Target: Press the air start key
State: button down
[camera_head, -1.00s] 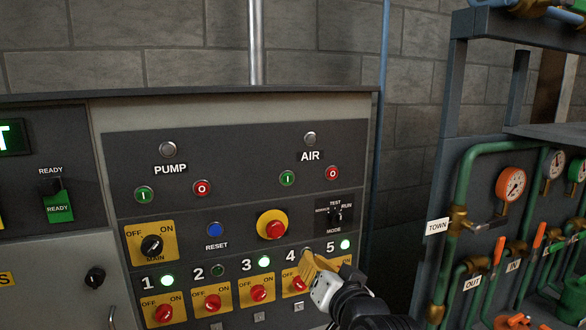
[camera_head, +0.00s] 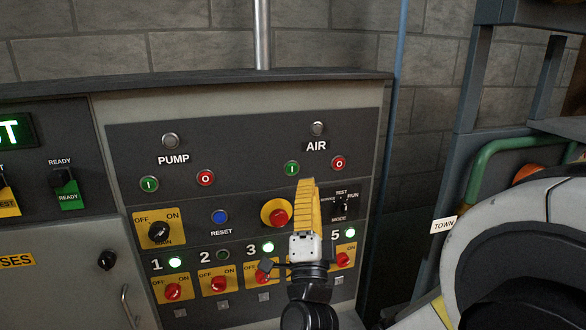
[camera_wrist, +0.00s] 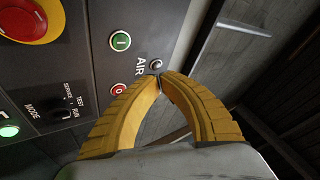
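The air start key is a green round button marked "I" (camera_head: 292,168), below the AIR label on the dark panel. It also shows in the wrist view (camera_wrist: 121,41), clear of the fingers. The red air stop key "O" (camera_head: 338,163) is to its right. My gripper (camera_head: 307,182) has yellow fingers pointing up the panel, just below and right of the green key in the head view. In the wrist view its fingertips (camera_wrist: 159,79) meet with nothing between them, near the AIR lamp (camera_wrist: 157,64). I see no contact with the key.
The yellow-ringed red emergency button (camera_head: 278,217) is left of my fingers. The mode switch (camera_head: 343,205) is to their right. A similar green pump key (camera_head: 149,184) is further left. Numbered red rotary switches line the bottom.

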send_near(295, 156)
notch_tip(295, 156, up, 4)
jog(key=w, duration=0.3)
jog(key=shift+w+d+f, duration=0.15)
jog(key=shift+w+d, duration=0.1)
jog(key=shift+w, duration=0.3)
jog(key=shift+w, duration=0.15)
dwell(1.0)
jog(key=shift+w+a, duration=0.1)
jog(key=shift+w, duration=0.2)
jog(key=shift+w+a, duration=0.1)
jog(key=shift+w, duration=0.25)
dwell(0.6)
jog(key=shift+s, duration=0.15)
jog(key=shift+s+d, duration=0.2)
jog(key=shift+s, duration=0.45)
